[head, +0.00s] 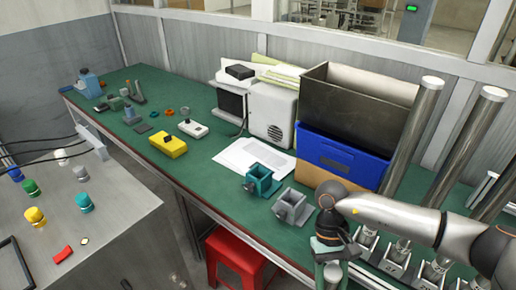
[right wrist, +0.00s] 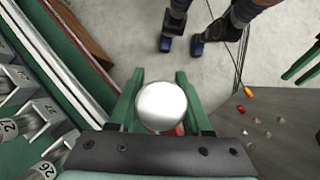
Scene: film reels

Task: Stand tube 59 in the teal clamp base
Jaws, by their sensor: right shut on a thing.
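The teal clamp base (head: 263,181) stands empty on the green bench, left of a grey clamp base (head: 294,206). My right gripper (head: 332,270) is low at the bench's front edge, right of both bases. In the right wrist view its green fingers (right wrist: 160,100) are shut on a tube (right wrist: 161,107). That tube shows end-on as a white round cap. My left gripper is not in view.
Tall tubes (head: 412,133) stand in numbered clamps (right wrist: 45,115) at the right. A blue crate (head: 340,160) and a dark bin (head: 352,108) stand behind the bases. White paper (head: 235,155), a yellow box (head: 170,146) and a red stool (head: 235,262) are nearby. Bench between the bases and front edge is clear.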

